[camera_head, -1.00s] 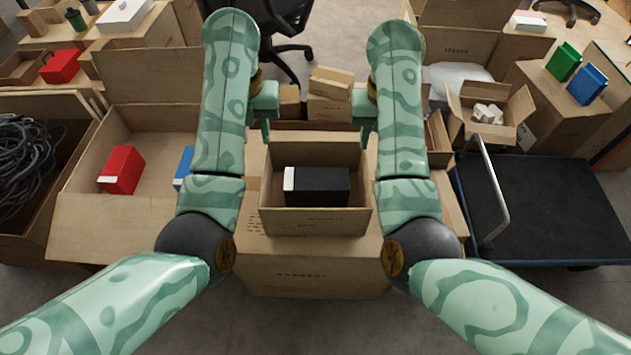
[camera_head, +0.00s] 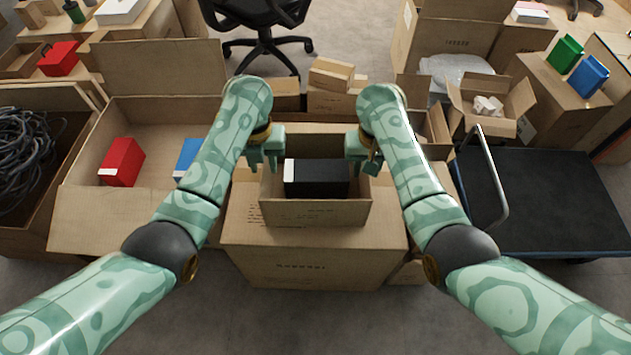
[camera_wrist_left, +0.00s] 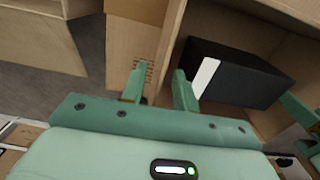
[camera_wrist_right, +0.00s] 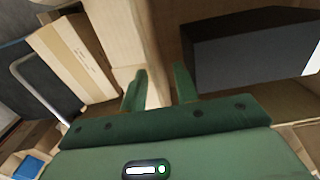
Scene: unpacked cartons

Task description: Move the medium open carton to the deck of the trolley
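The medium open carton (camera_head: 315,212) stands upright on a larger closed carton (camera_head: 310,265), with a black box with a white end (camera_head: 320,178) inside it. My left gripper (camera_head: 266,168) is at its left wall; in the left wrist view, its open fingers (camera_wrist_left: 160,82) straddle the wall's top edge. My right gripper (camera_head: 364,162) is at the right wall; in the right wrist view, its open fingers (camera_wrist_right: 160,82) straddle that wall. I cannot tell whether the fingers touch the walls. The trolley's dark deck (camera_head: 560,200) is at the right and bare.
A large open carton (camera_head: 110,225) with red and blue items lies left. Small cartons (camera_head: 330,100) stand behind. An open carton with white pieces (camera_head: 515,105) is behind the trolley. Bare floor lies in front.

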